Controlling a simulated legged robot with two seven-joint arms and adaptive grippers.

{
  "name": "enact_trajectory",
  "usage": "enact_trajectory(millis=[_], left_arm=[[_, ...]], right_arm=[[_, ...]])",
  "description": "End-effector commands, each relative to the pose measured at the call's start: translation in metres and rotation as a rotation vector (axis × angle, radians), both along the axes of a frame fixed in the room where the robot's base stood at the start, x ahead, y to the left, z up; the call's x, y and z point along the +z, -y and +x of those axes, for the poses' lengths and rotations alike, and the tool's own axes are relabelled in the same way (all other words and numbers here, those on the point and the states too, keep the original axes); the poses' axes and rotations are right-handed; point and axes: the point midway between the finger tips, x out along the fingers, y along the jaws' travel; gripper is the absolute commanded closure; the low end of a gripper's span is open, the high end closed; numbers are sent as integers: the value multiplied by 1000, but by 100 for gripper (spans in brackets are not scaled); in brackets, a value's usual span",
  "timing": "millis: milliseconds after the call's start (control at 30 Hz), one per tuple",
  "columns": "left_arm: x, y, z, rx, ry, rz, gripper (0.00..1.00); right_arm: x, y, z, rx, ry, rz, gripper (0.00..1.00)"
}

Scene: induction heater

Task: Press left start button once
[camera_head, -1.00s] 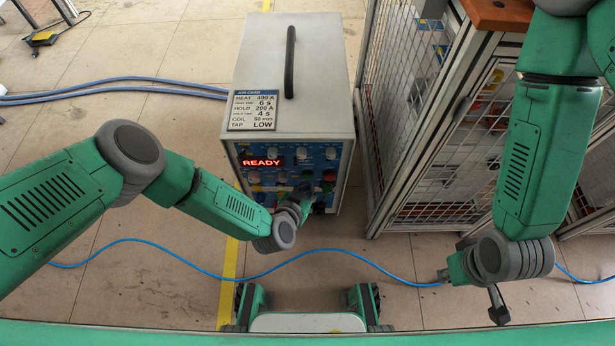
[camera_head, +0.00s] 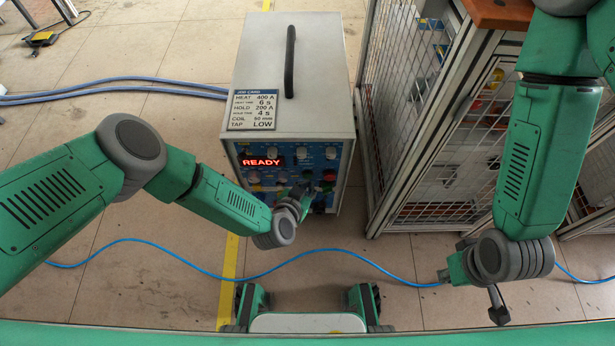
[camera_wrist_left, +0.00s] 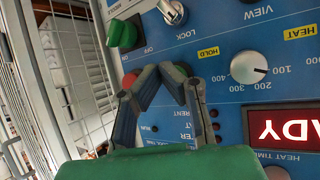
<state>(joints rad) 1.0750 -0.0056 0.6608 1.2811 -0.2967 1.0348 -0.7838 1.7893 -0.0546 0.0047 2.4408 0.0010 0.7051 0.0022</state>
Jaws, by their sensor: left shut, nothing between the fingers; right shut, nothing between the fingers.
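The induction heater (camera_head: 290,75) is a grey box whose blue front panel faces me, with a red READY display (camera_head: 262,161). My left gripper (camera_head: 304,188) is shut and empty in front of the panel's lower right part. In the left wrist view its fingertips (camera_wrist_left: 161,72) point at the blue panel; contact cannot be told. A red button (camera_wrist_left: 130,79) shows partly behind one finger. Which is the left start button cannot be read. My right gripper (camera_head: 497,306) is shut and empty, hanging at the right.
A green switch knob (camera_wrist_left: 123,34) and a white dial (camera_wrist_left: 248,67) flank the fingers. A wire-mesh cage (camera_head: 420,130) stands right of the heater. A blue cable (camera_head: 190,264) crosses the floor in front.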

Motion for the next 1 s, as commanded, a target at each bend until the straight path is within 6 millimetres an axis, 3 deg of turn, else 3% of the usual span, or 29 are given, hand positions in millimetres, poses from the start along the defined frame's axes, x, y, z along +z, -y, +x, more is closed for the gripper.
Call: enact_trajectory(millis=[1000], left_arm=[[0, 0, 9, -1, 1, 0, 100]], right_arm=[[-4, 0, 0, 0, 0, 0, 100]])
